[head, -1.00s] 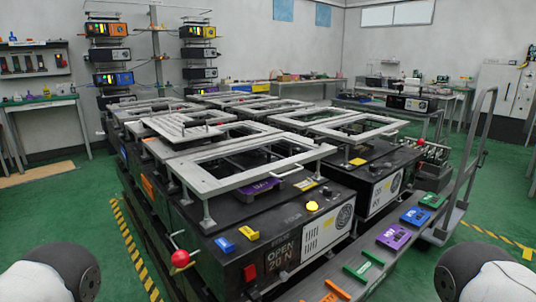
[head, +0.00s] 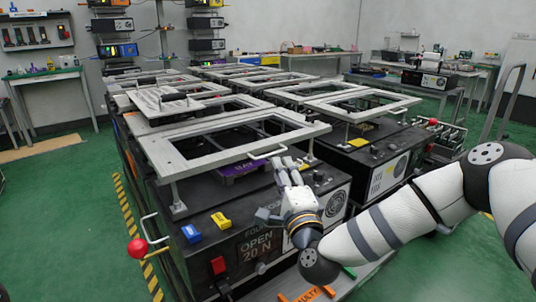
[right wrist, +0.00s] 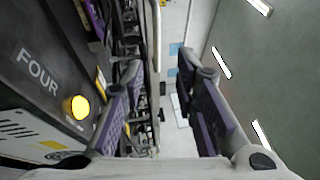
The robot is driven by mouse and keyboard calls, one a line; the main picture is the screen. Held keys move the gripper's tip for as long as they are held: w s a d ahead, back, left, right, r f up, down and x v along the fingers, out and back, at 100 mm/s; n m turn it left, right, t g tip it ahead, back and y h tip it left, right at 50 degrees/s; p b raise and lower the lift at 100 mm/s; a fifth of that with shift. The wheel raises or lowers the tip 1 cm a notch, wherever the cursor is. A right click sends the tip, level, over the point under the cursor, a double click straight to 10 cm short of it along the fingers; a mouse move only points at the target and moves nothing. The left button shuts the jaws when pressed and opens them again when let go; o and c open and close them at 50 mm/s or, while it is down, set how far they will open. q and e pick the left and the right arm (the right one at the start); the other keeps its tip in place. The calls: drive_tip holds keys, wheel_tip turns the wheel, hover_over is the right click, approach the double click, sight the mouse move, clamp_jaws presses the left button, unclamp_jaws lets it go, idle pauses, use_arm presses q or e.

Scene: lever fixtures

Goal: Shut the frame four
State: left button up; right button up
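Frame four (head: 190,158) is a grey metal rectangular frame, raised on posts above a black unit (head: 205,268) marked "FOUR" and "OPEN 20 N". A light handle (head: 268,153) sticks out from its near edge. My right gripper (head: 288,166) is just below and right of this handle, pointing up and away. In the right wrist view its fingers (right wrist: 160,105) are spread with nothing held, and a light bar (right wrist: 155,35) shows beyond them in the gap. Contact with the handle cannot be told. A lever with a red ball (head: 138,247) is at the unit's left side. My left gripper is out of view.
A purple part (head: 240,168) lies under the frame. Similar framed units stand close behind and to the right. Green floor is open at the left.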

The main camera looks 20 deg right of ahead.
sight(274, 153)
drive_tip(key=w, duration=0.5)
drive_tip(key=w+r, duration=0.1)
drive_tip(key=w, duration=0.2)
drive_tip(key=shift+w+d+b, duration=0.15)
drive_tip(key=shift+d+b, duration=0.1)
drive_tip(key=shift+b, duration=0.15)
clamp_jaws()
drive_tip(key=shift+r, duration=0.15)
